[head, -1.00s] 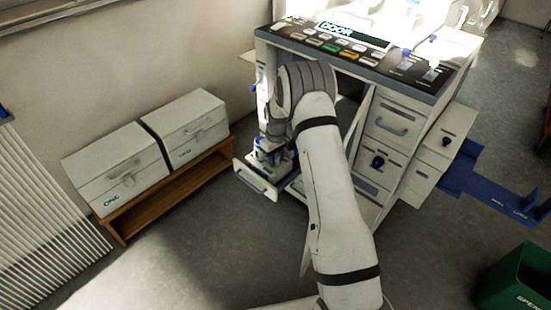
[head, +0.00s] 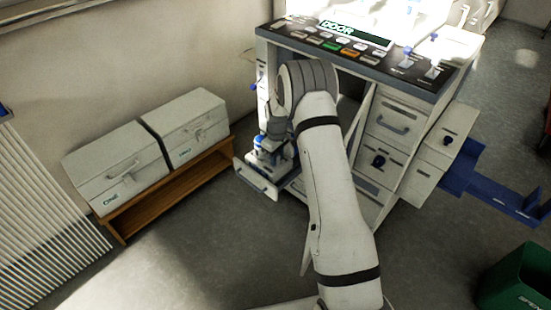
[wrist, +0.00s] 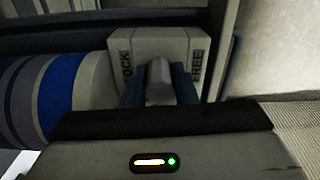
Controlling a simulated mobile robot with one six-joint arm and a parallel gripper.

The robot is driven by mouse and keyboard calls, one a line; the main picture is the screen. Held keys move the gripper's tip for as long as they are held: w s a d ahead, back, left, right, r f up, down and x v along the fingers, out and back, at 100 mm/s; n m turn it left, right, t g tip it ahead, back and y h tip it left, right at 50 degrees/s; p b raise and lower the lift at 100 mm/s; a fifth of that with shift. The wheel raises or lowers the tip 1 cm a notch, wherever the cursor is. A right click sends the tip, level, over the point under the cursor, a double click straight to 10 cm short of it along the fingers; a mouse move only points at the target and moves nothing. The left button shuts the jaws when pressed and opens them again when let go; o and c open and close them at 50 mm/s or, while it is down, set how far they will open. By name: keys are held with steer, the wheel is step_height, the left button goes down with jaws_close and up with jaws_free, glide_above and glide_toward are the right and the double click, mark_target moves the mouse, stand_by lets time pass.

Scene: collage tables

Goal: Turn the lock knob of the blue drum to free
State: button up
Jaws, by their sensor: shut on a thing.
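In the wrist view, a pale block carries the word LOCK on its left side and FREE on its right. The grey lock knob (wrist: 159,76) stands between the two words; which word it points to I cannot tell. My gripper (wrist: 159,88) is shut on the knob, one dark blue finger on each side. The drum (wrist: 66,92), grey with a broad blue band, lies left of the block, partly cut off. In the head view my gripper (head: 269,147) is low over the pulled-out drawer at the cabinet's left; the knob is too small to make out.
The pulled-out drawer (head: 257,182) sticks out at the cabinet's front left. A low wooden bench (head: 178,190) with two pale boxes stands along the wall. The cabinet top (head: 390,70) has buttons and switches. A green bin (head: 510,280) stands at lower right. The floor between is clear.

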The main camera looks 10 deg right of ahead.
steer(key=n+b, duration=0.1)
steer(key=n, duration=0.3)
steer(key=shift+n, duration=0.3)
steer(key=n, duration=0.3)
steer(key=shift+n+b, duration=0.35)
steer(key=shift+n, duration=0.05)
steer(key=n, duration=0.3)
steer(key=shift+n+b, duration=0.35)
steer(key=shift+n, duration=1.55)
steer(key=o, duration=1)
steer(key=shift+r, duration=0.1)
